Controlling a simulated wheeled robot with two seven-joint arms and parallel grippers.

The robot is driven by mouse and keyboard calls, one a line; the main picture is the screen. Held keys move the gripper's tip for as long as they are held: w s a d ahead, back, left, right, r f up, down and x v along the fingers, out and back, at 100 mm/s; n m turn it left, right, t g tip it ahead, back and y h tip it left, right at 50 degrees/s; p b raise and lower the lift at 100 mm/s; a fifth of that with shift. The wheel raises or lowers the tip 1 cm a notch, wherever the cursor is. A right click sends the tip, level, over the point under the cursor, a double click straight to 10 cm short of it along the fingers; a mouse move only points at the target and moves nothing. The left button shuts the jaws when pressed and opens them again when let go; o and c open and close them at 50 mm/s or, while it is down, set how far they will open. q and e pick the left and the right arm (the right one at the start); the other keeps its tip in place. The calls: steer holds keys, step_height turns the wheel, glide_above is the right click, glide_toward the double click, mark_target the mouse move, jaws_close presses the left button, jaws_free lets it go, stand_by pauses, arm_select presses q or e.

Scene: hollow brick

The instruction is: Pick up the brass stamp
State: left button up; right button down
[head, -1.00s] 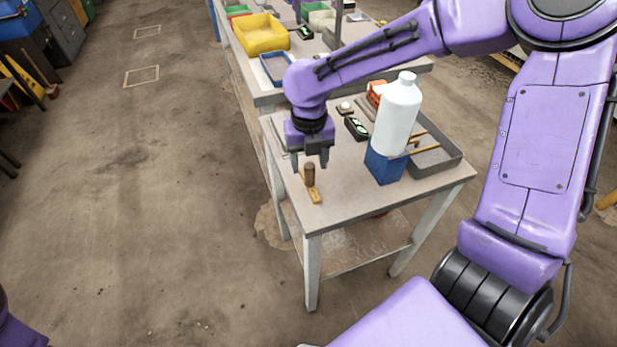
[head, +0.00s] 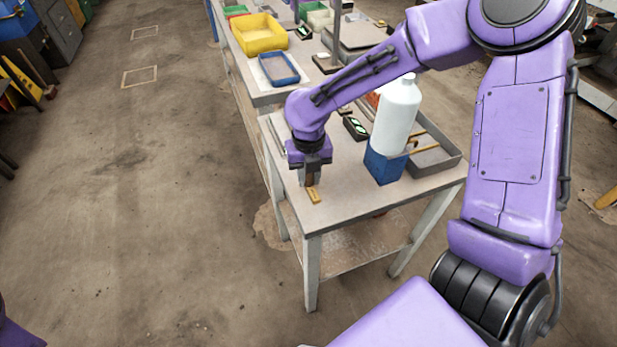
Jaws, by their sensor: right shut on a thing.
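The brass stamp (head: 311,182) shows as a small brown upright piece near the left edge of the near table. My right gripper (head: 310,181) points down over it and is shut on it; the fingers hide much of the stamp. I cannot tell whether the stamp touches the table or the strip. My left gripper is out of view.
A grey tray (head: 436,160) and a dark green-marked device (head: 355,128) are behind. A yellow bin (head: 259,35) is on the far bench.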

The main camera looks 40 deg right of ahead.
steer(key=shift+r, duration=0.1)
steer(key=shift+r, duration=0.3)
step_height(320, 180, up, 3)
steer(key=shift+a+p, duration=0.15)
steer(key=shift+p, duration=0.15)
steer(key=s+a+r+p, duration=0.2)
steer(key=s+a+r, duration=0.7)
steer(key=a, duration=0.1)
steer(key=shift+s+p, duration=0.2)
steer(key=shift+p, duration=0.2)
steer(key=c, duration=1.8)
jaws_free()
steer(key=shift+r, duration=0.1)
